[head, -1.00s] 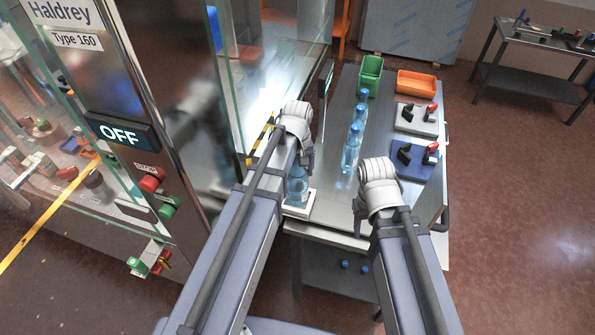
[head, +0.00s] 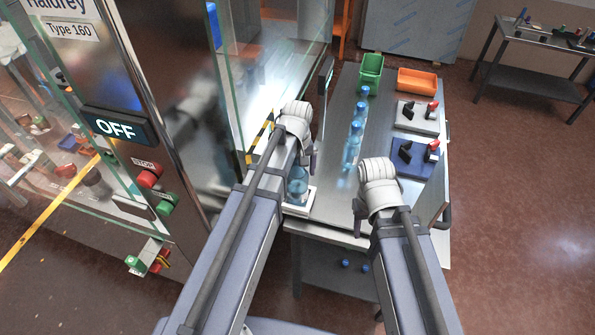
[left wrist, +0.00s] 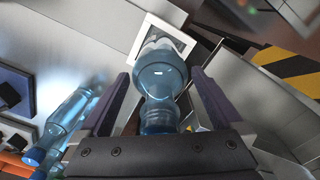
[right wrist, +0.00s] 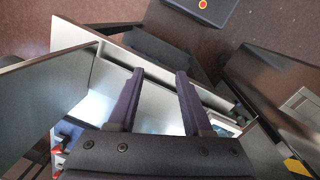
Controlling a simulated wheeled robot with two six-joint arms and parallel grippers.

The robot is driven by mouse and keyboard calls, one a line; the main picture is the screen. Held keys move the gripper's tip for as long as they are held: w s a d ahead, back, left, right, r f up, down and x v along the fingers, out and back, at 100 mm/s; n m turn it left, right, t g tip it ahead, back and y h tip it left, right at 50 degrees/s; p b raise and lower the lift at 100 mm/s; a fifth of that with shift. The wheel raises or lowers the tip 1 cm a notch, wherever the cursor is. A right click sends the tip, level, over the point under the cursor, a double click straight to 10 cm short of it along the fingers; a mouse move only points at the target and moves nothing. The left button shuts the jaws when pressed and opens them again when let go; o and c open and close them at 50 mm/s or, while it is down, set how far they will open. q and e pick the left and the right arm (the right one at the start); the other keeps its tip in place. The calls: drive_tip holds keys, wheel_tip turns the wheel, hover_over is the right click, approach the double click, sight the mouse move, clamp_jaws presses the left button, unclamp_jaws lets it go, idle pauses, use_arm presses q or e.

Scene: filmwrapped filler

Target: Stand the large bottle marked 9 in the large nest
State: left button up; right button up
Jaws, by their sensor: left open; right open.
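A clear blue bottle (head: 297,187) stands on a white square plate (head: 310,204) at the table's near left corner. The left wrist view also shows the bottle (left wrist: 158,80) upright in the white square frame (left wrist: 183,42). My left gripper (head: 304,168) is open, with its fingers on either side of the bottle's neck and shoulder and gaps visible. No number is readable on it, and its lower part is partly hidden. My right gripper (head: 359,222) is open and empty over the near table edge; its spread fingers also show in the right wrist view (right wrist: 160,74).
Several blue-capped bottles (head: 351,150) stand in a row along the table (head: 375,110). A grey block (head: 425,127) and a blue block (head: 418,172) with black and red parts lie right. Green (head: 370,72) and orange bins (head: 416,80) stand behind. The machine's glass (head: 240,90) is close left.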

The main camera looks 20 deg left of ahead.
use_arm(q)
drive_tip(key=shift+r+p, duration=3.95)
drive_tip(key=shift+p, duration=0.05)
drive_tip(key=shift+f, duration=0.1)
drive_tip(key=s+d+f+m+y+b, duration=0.1)
drive_tip(key=s+d+f+m+b, duration=0.9)
drive_tip(key=s+f+b, duration=0.2)
drive_tip(key=shift+s+d+f+b, duration=0.25)
drive_tip(key=shift+s+b, duration=0.15)
drive_tip(key=shift+s, duration=0.75)
drive_tip(key=shift+d, duration=0.1)
